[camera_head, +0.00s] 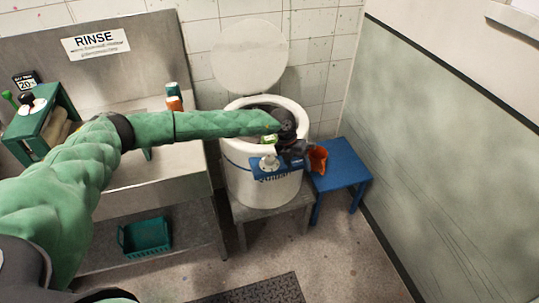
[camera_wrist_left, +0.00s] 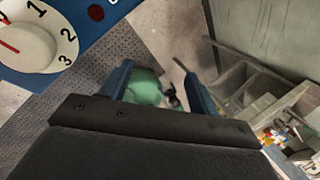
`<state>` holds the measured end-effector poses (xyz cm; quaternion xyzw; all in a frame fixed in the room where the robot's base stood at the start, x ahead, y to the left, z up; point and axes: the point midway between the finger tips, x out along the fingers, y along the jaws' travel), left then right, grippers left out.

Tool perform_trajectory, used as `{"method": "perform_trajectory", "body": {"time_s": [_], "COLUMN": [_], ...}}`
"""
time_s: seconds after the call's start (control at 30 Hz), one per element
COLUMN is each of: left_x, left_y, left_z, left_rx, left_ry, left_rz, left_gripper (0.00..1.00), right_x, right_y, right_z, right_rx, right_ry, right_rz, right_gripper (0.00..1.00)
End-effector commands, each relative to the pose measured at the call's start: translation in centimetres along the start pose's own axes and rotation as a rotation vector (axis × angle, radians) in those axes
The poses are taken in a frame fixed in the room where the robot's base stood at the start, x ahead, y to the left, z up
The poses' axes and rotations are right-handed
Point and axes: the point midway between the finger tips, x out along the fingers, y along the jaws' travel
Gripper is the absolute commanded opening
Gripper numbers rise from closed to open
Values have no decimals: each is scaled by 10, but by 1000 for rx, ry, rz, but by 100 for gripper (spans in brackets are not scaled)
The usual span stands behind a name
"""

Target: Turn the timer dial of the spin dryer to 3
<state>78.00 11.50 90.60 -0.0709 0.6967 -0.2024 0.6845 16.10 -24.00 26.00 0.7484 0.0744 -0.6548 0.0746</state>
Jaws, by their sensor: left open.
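The white spin dryer (camera_head: 262,190) stands on a low stand with its round lid (camera_head: 250,55) raised behind it. On its front is a blue panel (camera_head: 255,175) with the white timer dial (camera_head: 268,162). In the left wrist view the dial (camera_wrist_left: 25,45) is at the top left, partly cut off, with 1, 2 and 3 and red marks visible; I cannot tell its exact setting. My left gripper (camera_head: 295,148) is at the dryer's front rim, near the panel. Its two blue fingers (camera_wrist_left: 160,75) are apart with nothing between them, and the dial lies outside them. My right gripper is out of view.
A red button (camera_wrist_left: 95,12) sits on the panel beside the dial. A blue stool (camera_head: 342,172) holding an orange item (camera_head: 318,159) stands right of the dryer. The steel sink (camera_head: 180,165) is at the left, with a teal basket (camera_head: 145,237) below. Floor in front is partly clear.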

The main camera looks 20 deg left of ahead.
Motion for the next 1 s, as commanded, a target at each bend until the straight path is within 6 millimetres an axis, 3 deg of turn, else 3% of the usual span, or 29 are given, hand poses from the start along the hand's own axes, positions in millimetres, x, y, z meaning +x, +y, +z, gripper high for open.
{"method": "perform_trajectory", "body": {"time_s": [0.03, 0.2, 0.4, 0.67, 0.9, 1.0], "left_x": [-20, -65, -88, -75, -46, -35], "left_y": [18, 70, 96, 102, 114, 119], "left_z": [5, 11, 13, 13, 12, 12], "left_rx": [7, 9, 1, 0, 0, -1], "left_ry": [2, 15, 20, 22, 21, 21], "left_rz": [75, 281, 386, 391, 390, 390], "left_gripper": [61, 61, 61, 61, 61, 61], "right_x": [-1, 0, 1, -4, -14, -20], "right_y": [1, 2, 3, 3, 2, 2], "right_z": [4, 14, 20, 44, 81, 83], "right_rx": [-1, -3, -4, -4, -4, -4], "right_ry": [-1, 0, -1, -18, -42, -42], "right_rz": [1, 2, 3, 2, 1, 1], "right_gripper": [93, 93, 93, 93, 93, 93]}}
